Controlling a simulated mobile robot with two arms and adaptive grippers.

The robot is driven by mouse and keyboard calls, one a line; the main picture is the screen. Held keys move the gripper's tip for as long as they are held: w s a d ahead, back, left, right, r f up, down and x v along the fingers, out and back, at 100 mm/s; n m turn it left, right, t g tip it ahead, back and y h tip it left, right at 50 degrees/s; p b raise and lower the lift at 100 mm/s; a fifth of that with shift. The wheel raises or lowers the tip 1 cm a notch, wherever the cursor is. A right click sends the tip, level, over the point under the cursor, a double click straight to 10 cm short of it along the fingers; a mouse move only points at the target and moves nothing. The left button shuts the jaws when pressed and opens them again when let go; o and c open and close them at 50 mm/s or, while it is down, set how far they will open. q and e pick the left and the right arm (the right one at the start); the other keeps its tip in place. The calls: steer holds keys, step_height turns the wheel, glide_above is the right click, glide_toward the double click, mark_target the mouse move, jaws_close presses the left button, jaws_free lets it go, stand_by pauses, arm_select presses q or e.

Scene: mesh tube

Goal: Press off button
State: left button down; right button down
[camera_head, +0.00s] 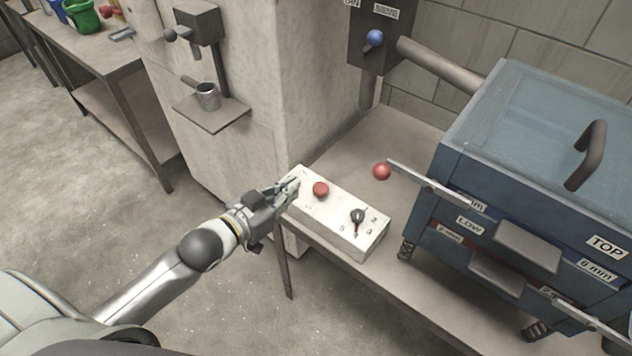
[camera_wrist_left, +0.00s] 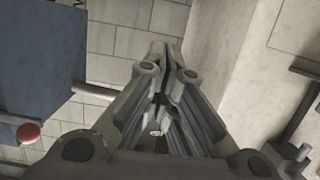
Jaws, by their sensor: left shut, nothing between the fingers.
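A pale control box (camera_head: 336,213) sits on the table at the foot of the concrete pillar. It carries a red round button (camera_head: 320,189) and a dark rotary knob (camera_head: 357,216) with small marks around it. My left gripper (camera_head: 293,186) is shut and empty at the left end of the box, just left of the red button. Its fingers hide that end of the box, and I cannot tell whether they touch it. In the left wrist view the closed fingers (camera_wrist_left: 160,100) fill the middle, and the box is not clearly visible. My right gripper is not in view.
A blue sieve machine (camera_head: 470,180) with labelled drawers stands right of the box. A lever with a red ball (camera_head: 381,171) sticks out towards the box. A concrete pillar (camera_head: 260,80) with a small shelf (camera_head: 212,114) rises behind my left gripper.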

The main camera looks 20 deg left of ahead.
arm_select(q)
steer(key=p, duration=0.1)
glide_above(317, 192)
step_height(317, 192, down, 2)
step_height(317, 192, down, 3)
steer(key=shift+w+r, duration=0.1)
steer(key=shift+r, duration=0.05)
steer(key=shift+f, duration=0.9)
